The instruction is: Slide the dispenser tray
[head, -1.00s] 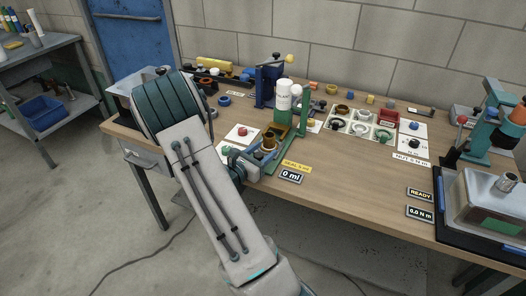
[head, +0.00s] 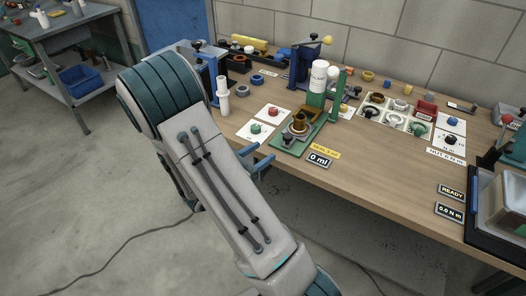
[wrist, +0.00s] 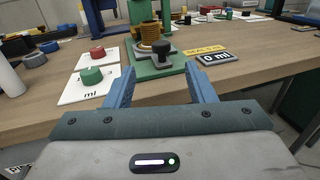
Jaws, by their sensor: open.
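The dispenser has a green base (head: 287,145), a green upright post (head: 336,92) and a white bottle (head: 318,77). Its tray carries a brass cup (head: 299,118), with a dark knob (head: 298,127) at the front. The cup stands in front of and to the left of the bottle in the head view. In the wrist view the cup (wrist: 150,33) and knob (wrist: 161,46) lie ahead, between the finger directions. My gripper (wrist: 160,68) is open and empty, its blue fingers short of the knob. In the head view my gripper (head: 262,158) is at the table's front edge, partly hidden by my arm.
Cards with a red button (head: 271,111) and a green button (head: 256,127) lie left of the dispenser. A "0 ml" display (head: 319,160) lies right of it. A white cylinder (head: 223,97) stands farther left. The tabletop (head: 385,165) at front right is clear.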

